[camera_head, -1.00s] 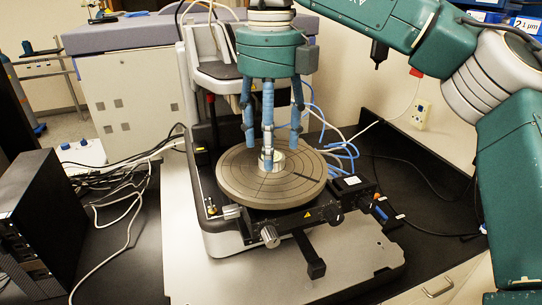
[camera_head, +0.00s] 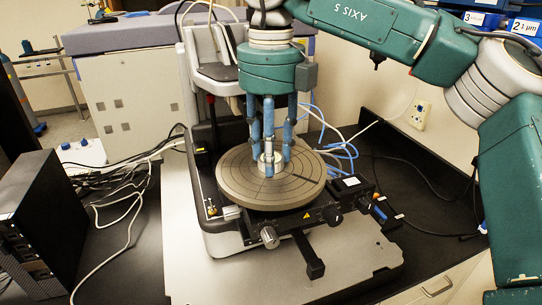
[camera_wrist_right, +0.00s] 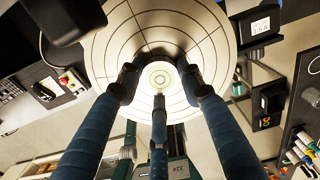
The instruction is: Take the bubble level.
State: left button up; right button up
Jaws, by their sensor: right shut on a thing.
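The bubble level (camera_head: 277,161) is a small, round, pale disc on the grey round stage (camera_head: 235,190) of the profiler, near its middle. In the right wrist view the bubble level (camera_wrist_right: 159,77) shows a greenish centre with rings, between the fingers. My right gripper (camera_head: 269,162) points straight down over the stage, its three blue fingers closed in around the bubble level and shut on it. The fingers partly hide the level in the head view. Whether it is clear of the stage cannot be told. My left gripper is not in view.
The profiler's upright column (camera_head: 200,110) stands close behind the stage. Blue and white cables (camera_head: 345,150) lie to the right. A black computer tower (camera_head: 42,225) stands at the left.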

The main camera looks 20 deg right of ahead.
jog(key=shift+r, duration=0.15)
jog(key=shift+r, duration=0.25)
notch_tip(320, 180, up, 5)
jog(key=shift+f+b, duration=0.2)
jog(key=shift+b, duration=0.35)
notch_tip(320, 180, up, 15)
jog(key=p, duration=0.6)
jog(key=shift+f+p, duration=0.15)
jog(key=shift+p, duration=0.15)
jog(key=o, duration=0.5)
jog(key=shift+c, duration=0.2)
grip_shut()
